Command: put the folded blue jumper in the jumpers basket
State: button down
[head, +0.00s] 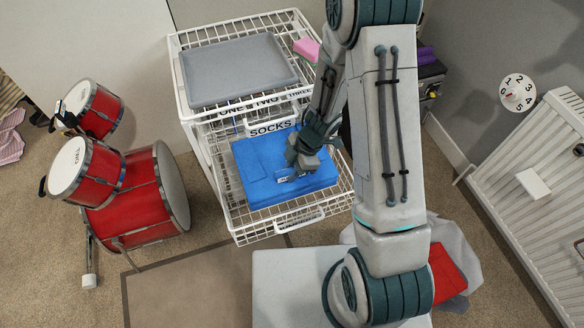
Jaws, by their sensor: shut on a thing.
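The folded blue jumper (258,172) lies flat within the outline of a pulled-out white wire basket (262,236). Whether it rests on the basket's floor or is held a little above it I cannot tell. My gripper (288,174) reaches down from the upper right and is shut on the jumper near its right part. My arm hides some of the jumper's right side and the basket behind it. A "SOCKS" label (272,128) shows just behind the jumper. The pulled-out basket's front plate (298,221) is not readable from here.
Red drums (140,200) stand at the left. A white slatted panel (535,185) is at the right. A red cloth (447,272) lies at lower right.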

jog(key=shift+r+p, duration=0.2)
jog(key=shift+p, duration=0.15)
notch_tip(320, 180, down, 18)
jog(key=b, duration=0.9)
jog(key=shift+r+b, duration=0.15)
jog(key=shift+b, duration=0.2)
jog(key=shift+d, duration=0.1)
jog(key=c, duration=1.2)
grip_release()
jog(key=shift+o, duration=0.2)
jog(key=p+v, duration=0.6)
jog(key=v, duration=0.8)
